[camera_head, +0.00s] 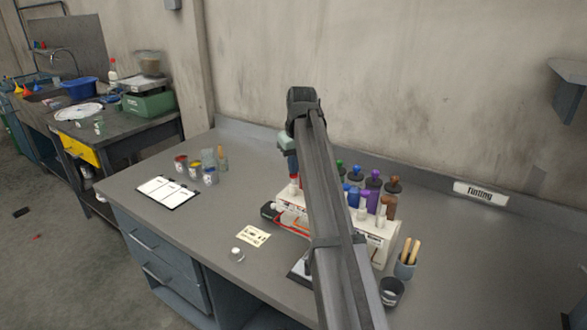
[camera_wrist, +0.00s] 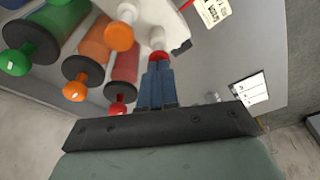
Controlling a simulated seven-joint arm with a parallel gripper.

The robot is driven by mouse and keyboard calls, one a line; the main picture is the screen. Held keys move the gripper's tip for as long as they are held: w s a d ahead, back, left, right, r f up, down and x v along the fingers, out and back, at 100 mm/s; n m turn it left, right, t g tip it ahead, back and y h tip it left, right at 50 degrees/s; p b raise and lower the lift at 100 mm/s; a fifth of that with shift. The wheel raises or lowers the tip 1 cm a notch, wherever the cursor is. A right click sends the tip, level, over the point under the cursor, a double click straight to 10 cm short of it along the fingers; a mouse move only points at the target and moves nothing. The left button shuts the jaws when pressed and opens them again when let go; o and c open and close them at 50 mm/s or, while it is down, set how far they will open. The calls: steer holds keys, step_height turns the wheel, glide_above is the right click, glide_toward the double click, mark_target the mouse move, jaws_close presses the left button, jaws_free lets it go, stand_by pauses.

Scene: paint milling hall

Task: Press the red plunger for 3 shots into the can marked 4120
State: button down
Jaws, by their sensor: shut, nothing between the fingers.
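My gripper (camera_wrist: 158,68) is shut and empty, its blue fingertips pointing at the red plunger (camera_wrist: 158,56) in the wrist view. The tips overlap the plunger's near edge; I cannot tell if they touch it or whether it is pressed. The plunger caps a white pump beside an orange-capped one (camera_wrist: 120,37). In the head view, my gripper (camera_head: 293,172) is at the left end of the white dispenser (camera_head: 378,247), partly behind my arm. I can read no 4120 mark.
Canisters with coloured knobs, such as green (camera_wrist: 15,60), stand close by the fingers. A clipboard (camera_head: 167,192), yellow card (camera_head: 253,237) and small white pot (camera_head: 237,254) lie on the bench. A brush cup (camera_head: 404,269) and dark cup (camera_head: 391,291) stand right. The front-left bench is mostly clear.

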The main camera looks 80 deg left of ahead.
steer(key=shift+r, duration=1.5)
steer(key=shift+f, duration=0.2)
steer(key=shift+f, duration=1.5)
steer(key=shift+r, duration=1.7)
steer(key=shift+f, duration=0.3)
